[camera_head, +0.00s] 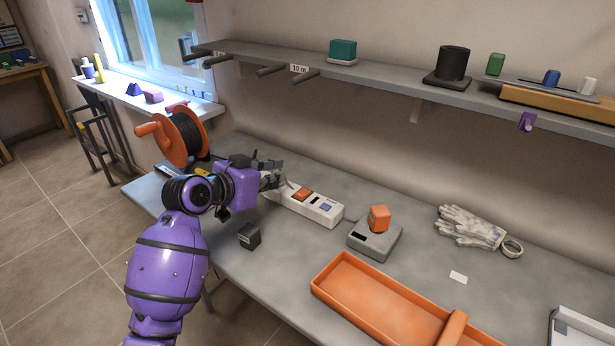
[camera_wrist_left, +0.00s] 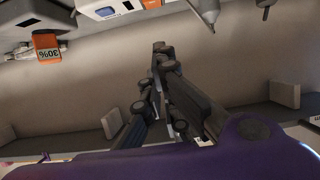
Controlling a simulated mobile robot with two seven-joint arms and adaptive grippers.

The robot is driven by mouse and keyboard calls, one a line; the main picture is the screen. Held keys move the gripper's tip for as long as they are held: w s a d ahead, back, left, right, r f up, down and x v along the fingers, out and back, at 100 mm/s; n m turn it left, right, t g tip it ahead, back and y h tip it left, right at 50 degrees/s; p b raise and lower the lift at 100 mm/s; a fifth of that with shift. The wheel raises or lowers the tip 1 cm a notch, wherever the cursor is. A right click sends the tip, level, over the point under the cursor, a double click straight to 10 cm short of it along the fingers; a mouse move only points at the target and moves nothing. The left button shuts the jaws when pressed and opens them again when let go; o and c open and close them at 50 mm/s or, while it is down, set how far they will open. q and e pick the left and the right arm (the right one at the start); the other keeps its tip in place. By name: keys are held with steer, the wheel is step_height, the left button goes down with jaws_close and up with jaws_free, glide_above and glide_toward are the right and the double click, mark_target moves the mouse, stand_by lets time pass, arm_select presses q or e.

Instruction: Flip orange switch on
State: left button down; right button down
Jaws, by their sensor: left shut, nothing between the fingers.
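A white switch strip (camera_head: 320,212) lies on the grey workbench, with an orange switch (camera_head: 302,194) and a blue switch (camera_head: 326,207) on its top. My left gripper (camera_head: 279,179) is at the strip's left end, a little left of the orange switch. I cannot tell whether it touches the strip. The gripper is shut and empty; its fingers (camera_wrist_left: 162,52) also show in the left wrist view. There the white strip is cut off by the top edge, with an orange part (camera_wrist_left: 152,4) showing. Which way the orange switch is tipped is too small to tell. My right gripper is out of view.
An orange cable reel (camera_head: 182,138) stands behind my left arm. A dark cube (camera_head: 249,236), a grey box (camera_head: 377,243) bearing an orange block (camera_head: 379,218), an orange tray (camera_head: 372,302) and gloves (camera_head: 470,228) lie on the bench. A shelf (camera_head: 400,88) runs above.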

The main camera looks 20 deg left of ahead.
arm_select(q)
glide_above(303, 193)
steer(key=s, duration=0.2)
steer(key=f, duration=0.3)
steer(key=shift+a+f, duration=0.2)
steer(key=shift+a, duration=0.1)
step_height(303, 193, down, 3)
steer(key=shift+s+a+r, duration=0.1)
steer(key=shift+s+r, duration=0.05)
steer(key=shift+r, duration=0.05)
steer(key=shift+s+f, duration=0.1)
steer(key=shift+f, duration=0.6)
steer(key=shift+a+f, duration=0.1)
steer(key=shift+s+f, duration=0.35)
steer(key=shift+f, duration=0.05)
steer(key=shift+w, duration=0.15)
